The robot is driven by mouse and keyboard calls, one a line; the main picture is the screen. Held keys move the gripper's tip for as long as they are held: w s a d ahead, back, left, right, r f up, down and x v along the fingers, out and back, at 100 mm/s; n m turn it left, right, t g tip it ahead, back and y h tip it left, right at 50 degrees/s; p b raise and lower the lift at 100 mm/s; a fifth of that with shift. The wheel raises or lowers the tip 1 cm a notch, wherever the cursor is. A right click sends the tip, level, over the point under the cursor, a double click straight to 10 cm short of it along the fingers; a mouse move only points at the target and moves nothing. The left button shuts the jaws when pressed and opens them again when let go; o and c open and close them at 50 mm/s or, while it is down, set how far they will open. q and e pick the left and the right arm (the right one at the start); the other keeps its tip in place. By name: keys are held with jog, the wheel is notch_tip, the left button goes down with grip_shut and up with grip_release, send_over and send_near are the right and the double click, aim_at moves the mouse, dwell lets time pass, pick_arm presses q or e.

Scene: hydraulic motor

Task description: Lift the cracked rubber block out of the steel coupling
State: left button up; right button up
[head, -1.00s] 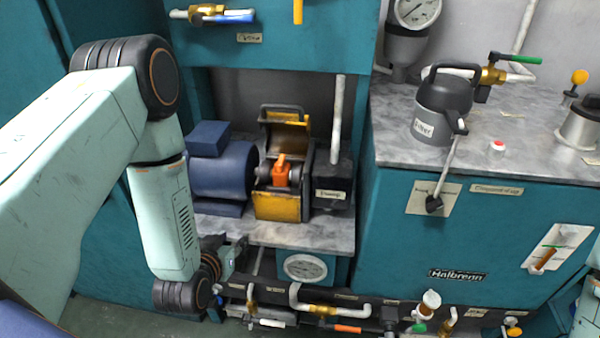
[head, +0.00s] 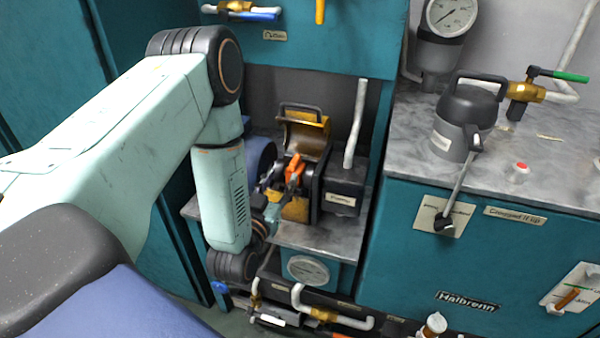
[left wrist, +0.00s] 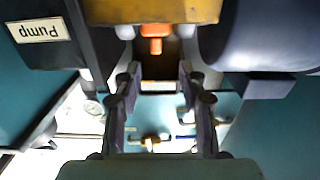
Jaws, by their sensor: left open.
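The orange rubber block (head: 296,166) sits in the coupling between the blue motor (head: 262,158) and the dark pump (head: 343,188). It also shows at the top of the left wrist view (left wrist: 155,38), with grey coupling parts (left wrist: 187,32) beside it. Cracks are too small to see. My left gripper (head: 283,183) is open and empty in front of the coupling, its fingers pointing toward the block. In the left wrist view the fingertips (left wrist: 158,76) are apart, and the block lies beyond them, roughly centred. My right gripper is not in view.
The yellow guard (head: 307,138) stands open behind the coupling, its handle up. Pipes and brass valves (head: 325,314) run below the shelf (head: 325,238).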

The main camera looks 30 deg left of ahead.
aim_at(292, 165)
pick_arm(q)
jog(key=b+x, duration=0.2)
jog(key=x, duration=0.4)
jog(key=shift+w+d+f, duration=0.1)
jog(key=shift+w+d, duration=0.05)
jog(key=shift+w, duration=0.4)
jog(key=shift+w, duration=0.1)
grip_shut()
